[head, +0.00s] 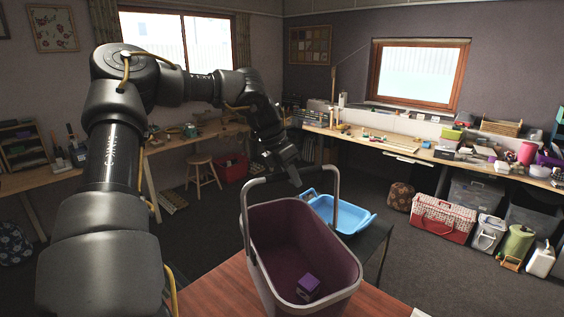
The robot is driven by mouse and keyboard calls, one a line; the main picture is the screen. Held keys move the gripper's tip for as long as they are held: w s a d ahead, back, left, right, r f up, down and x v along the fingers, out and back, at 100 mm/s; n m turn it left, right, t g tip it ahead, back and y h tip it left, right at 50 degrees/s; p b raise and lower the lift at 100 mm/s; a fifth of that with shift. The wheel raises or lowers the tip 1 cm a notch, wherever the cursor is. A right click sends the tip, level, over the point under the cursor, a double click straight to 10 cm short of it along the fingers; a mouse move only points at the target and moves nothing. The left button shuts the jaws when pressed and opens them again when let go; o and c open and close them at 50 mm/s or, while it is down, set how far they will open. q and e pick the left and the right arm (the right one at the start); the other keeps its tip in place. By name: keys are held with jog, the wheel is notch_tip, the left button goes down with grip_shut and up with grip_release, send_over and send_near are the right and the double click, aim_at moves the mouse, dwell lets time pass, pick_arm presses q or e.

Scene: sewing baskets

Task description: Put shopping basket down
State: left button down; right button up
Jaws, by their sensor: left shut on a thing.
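The shopping basket (348,268) is a deep purple tub with a grey rim and a raised grey handle, in the lower middle of the head view. A small purple box (308,286) lies inside on its floor. My left gripper (293,178) reaches in from above and is shut on the top bar of the handle. The basket looks upright, over the red-brown wooden table (218,292). I cannot tell whether its base touches the tabletop, since the base is hidden. My right gripper is not in view.
A blue basket (356,222) sits on a dark table (376,240) just behind the shopping basket. Bare wood shows to the left of the basket. Farther back are a stool (200,162), cluttered benches, and a red-and-white basket (442,218) on the floor.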

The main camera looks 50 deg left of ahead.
pick_arm(q)
jog(key=shift+w+a+f, duration=0.15)
jog(key=shift+w+f, duration=0.8)
jog(key=shift+w, duration=0.05)
jog(key=shift+p, duration=0.3)
notch_tip(320, 180, down, 4)
jog(key=shift+w+a+r+p, duration=0.1)
jog(key=shift+r+p, duration=0.1)
jog(key=shift+p, duration=0.3)
jog(key=c, duration=1.6)
grip_release()
jog(key=shift+f, duration=0.1)
jog(key=o, duration=0.3)
